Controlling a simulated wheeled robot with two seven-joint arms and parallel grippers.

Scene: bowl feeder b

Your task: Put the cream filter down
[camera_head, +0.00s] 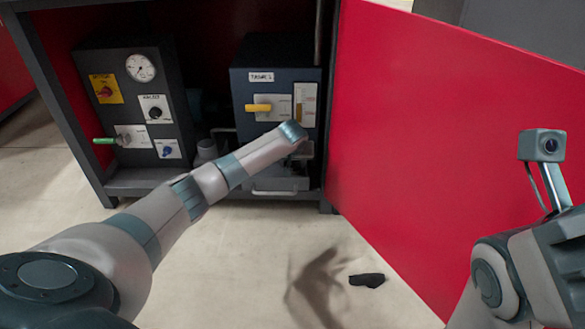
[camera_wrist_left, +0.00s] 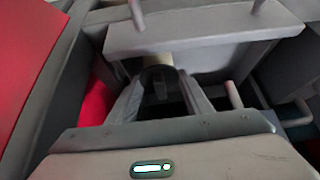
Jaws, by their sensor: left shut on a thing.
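My left gripper (camera_wrist_left: 160,88) shows in the left wrist view with its two grey fingers pointing away from the camera. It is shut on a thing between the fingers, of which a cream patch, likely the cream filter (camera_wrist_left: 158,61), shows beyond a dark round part. In the head view my left arm reaches to the front of the dark blue unit (camera_head: 248,85) in the cabinet, and its wrist hides the gripper and the filter. I cannot tell whether the filter touches a surface. My right arm is at the right edge, with its fingertips out of the picture.
The unit has a yellow handle (camera_head: 258,108) and a low metal bar. A dark control box (camera_head: 128,72) with a gauge, knobs and a green-tipped lever stands to its left. A red panel (camera_head: 440,120) closes off the right. A small black object (camera_head: 367,280) lies on the floor.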

